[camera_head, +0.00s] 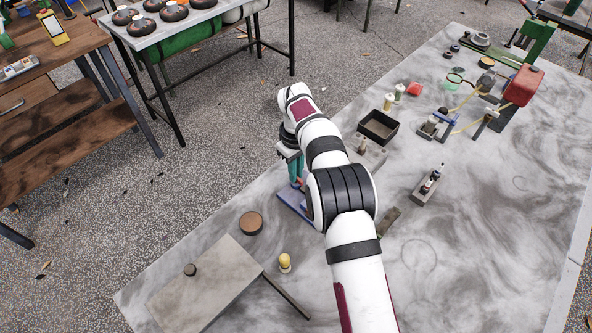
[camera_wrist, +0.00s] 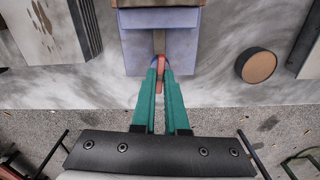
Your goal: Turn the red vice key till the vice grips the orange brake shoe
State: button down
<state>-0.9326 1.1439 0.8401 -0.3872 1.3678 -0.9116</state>
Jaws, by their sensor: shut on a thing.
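The red vice key (camera_wrist: 159,86) shows in the wrist view between my gripper's green fingers, at the near side of the blue vice (camera_wrist: 135,52). My gripper (camera_wrist: 160,64) is shut on the key, its fingertips close to the vice body. In the head view my gripper (camera_head: 296,182) reaches down at the blue vice (camera_head: 290,203), and my arm hides most of the vice and the key. A brownish strip lies at the top edge of the wrist view beyond the vice; I cannot tell whether it is the orange brake shoe.
A round brown-topped disc (camera_head: 251,222), a yellow-topped peg (camera_head: 285,262) and a grey plate with a knob (camera_head: 213,278) lie left of my arm. A black tray (camera_head: 378,127) and a red canister (camera_head: 524,85) stand farther back.

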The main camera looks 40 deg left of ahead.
dwell(0.4)
jog(key=c, duration=0.9)
grip_release()
jog(key=shift+c, duration=0.2)
notch_tip(320, 180, up, 16)
jog(key=shift+f, duration=0.1)
